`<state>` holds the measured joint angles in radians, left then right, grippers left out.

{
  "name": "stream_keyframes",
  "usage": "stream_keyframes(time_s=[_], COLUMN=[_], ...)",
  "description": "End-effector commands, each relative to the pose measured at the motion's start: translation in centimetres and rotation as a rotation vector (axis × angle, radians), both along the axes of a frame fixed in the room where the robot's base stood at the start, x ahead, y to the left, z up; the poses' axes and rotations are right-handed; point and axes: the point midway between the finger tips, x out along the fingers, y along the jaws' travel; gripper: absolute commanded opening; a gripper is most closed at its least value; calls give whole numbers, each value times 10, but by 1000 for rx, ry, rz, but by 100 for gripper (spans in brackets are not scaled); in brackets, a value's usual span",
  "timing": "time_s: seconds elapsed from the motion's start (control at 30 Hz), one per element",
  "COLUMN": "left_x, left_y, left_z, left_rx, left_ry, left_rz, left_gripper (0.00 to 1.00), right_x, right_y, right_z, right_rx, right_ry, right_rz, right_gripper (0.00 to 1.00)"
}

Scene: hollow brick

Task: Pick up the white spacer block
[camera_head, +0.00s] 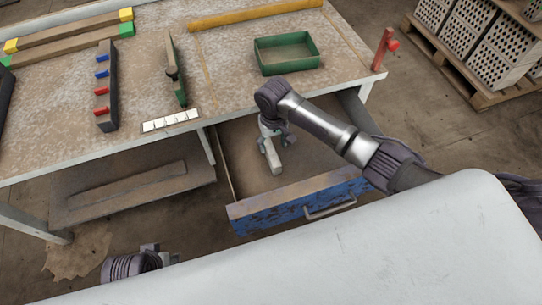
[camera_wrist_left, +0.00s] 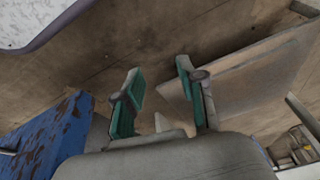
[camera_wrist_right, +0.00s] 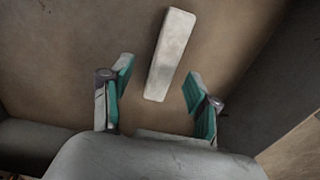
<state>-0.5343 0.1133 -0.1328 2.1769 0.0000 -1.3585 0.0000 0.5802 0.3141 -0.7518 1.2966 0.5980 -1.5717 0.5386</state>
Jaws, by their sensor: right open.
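The white spacer block (camera_head: 273,158) lies in the open drawer under the workbench; it is a pale, long bar. In the right wrist view the block (camera_wrist_right: 171,52) lies beyond the fingertips, its near end toward the gap. My right gripper (camera_head: 273,131) is over the drawer, pointing down just above the block's far end. Its fingers (camera_wrist_right: 157,80) are open and nothing is held. My left gripper (camera_wrist_left: 157,80) is open and empty, low beside the drawer's blue front. In the head view, only part of the left arm shows at the lower left.
The drawer's worn blue front (camera_head: 295,203) and side walls surround the block. The workbench (camera_head: 225,75) above carries a green tray (camera_head: 287,54), a rack with coloured clips (camera_head: 106,88) and a red clamp (camera_head: 384,48). A lower shelf (camera_head: 130,190) is at left. Hollow bricks (camera_head: 487,40) stand on a pallet.

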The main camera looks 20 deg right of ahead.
Motion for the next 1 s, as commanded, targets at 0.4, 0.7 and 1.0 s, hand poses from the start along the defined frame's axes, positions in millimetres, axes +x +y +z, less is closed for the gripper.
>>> stream_keyframes(time_s=[0.4,0.7,1.0], left_x=[-9,-16,-16], left_y=[2,3,3], left_z=[48,65,65], left_rx=[-1,-1,-1], left_ry=[-29,-37,-37], left_rz=[3,5,5], left_gripper=[40,40,40], right_x=[-3,-3,-3], right_y=[6,6,6], right_z=[-34,-55,-55], right_rx=[1,0,0], right_ry=[0,-1,-1], right_rz=[1,1,1], right_gripper=[60,60,39])
